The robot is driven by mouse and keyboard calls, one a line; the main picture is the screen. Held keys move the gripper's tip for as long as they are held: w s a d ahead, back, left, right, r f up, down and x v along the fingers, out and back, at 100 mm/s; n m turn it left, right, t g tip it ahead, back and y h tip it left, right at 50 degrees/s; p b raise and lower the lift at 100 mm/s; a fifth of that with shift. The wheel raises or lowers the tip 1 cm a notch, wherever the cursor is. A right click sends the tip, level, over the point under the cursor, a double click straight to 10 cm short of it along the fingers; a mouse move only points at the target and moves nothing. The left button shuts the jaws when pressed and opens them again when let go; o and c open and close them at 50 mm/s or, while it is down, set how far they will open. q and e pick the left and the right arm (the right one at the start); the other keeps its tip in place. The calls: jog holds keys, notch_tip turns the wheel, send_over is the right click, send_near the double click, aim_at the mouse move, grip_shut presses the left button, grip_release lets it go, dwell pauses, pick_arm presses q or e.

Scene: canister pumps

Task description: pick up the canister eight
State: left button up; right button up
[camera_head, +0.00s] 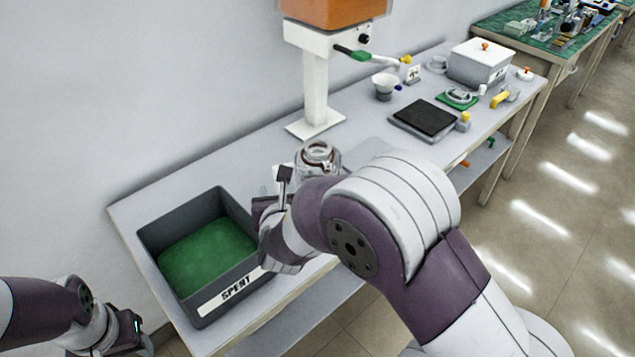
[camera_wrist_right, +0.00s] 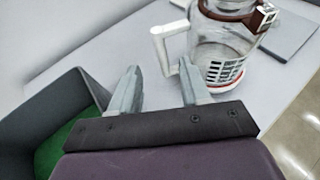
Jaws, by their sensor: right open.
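A clear glass canister (camera_head: 318,154) with a brown collar stands on the light grey table, partly hidden behind my right arm. In the right wrist view the canister (camera_wrist_right: 225,48) shows a white handle (camera_wrist_right: 164,45) on its left, a dark lined patch and a red band at its base. I cannot read a number on it. My right gripper (camera_wrist_right: 160,80) is open and empty; the handle's lower end appears between its fingertips, contact unclear. In the head view the right gripper (camera_head: 276,188) is just left of the canister. My left gripper (camera_head: 135,328) is low at the left, its jaws unclear.
A dark grey bin (camera_head: 190,215) labelled SPENT with a green floor stands left of my right gripper. A white stand (camera_head: 316,85) with an orange top is behind the canister. A black plate (camera_head: 425,117), a cup (camera_head: 385,84) and a lidded box (camera_head: 479,65) are farther right.

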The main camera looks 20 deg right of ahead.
jog(key=x, duration=1)
jog(key=shift+w+d, duration=0.1)
jog(key=shift+r, duration=0.1)
jog(key=shift+c, duration=0.8)
grip_shut()
